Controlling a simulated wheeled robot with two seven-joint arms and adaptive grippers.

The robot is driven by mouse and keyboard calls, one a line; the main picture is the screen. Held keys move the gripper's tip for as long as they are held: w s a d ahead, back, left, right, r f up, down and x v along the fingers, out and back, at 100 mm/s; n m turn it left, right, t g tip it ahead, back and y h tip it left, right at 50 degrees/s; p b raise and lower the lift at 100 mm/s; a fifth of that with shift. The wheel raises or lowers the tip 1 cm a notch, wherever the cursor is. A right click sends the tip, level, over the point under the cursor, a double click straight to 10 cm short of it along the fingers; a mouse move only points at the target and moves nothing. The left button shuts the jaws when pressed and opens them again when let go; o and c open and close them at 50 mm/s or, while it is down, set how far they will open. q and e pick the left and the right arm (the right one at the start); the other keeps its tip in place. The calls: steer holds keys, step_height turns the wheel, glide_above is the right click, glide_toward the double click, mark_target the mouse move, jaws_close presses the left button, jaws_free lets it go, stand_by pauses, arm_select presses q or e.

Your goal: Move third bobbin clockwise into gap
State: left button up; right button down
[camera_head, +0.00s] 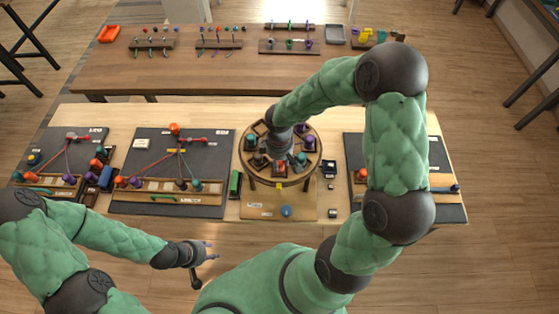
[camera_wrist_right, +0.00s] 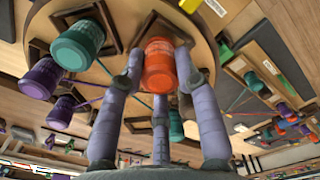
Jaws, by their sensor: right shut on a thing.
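The round wooden braiding disc (camera_head: 318,160) stands on the middle of the table, with bobbins in square frames around its rim. In the head view a teal bobbin (camera_head: 250,142) is at its left, a purple bobbin (camera_head: 310,143) at its right, and another teal bobbin (camera_head: 302,158) at lower right. My right gripper (camera_head: 279,158) reaches down over the disc. The right wrist view shows its fingers (camera_wrist_right: 160,85) closed around an orange bobbin (camera_wrist_right: 160,65); teal (camera_wrist_right: 78,45) and purple (camera_wrist_right: 42,78) bobbins are beside it. My left gripper (camera_head: 210,252) is open and empty, off the table's front edge.
Dark boards with cords and bobbins lie left (camera_head: 150,150) and right (camera_head: 350,145) of the disc. A green block (camera_head: 235,184) and a wooden base with a blue knob (camera_head: 286,211) are near the front. A second table (camera_head: 200,80) with racks stands behind.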

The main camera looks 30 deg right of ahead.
steer(key=shift+f+b, duration=0.5)
steer(key=shift+f, duration=0.05)
steer(key=c, duration=0.8)
jaws_free()
step_height(320, 180, up, 12)
stand_by(0.3)
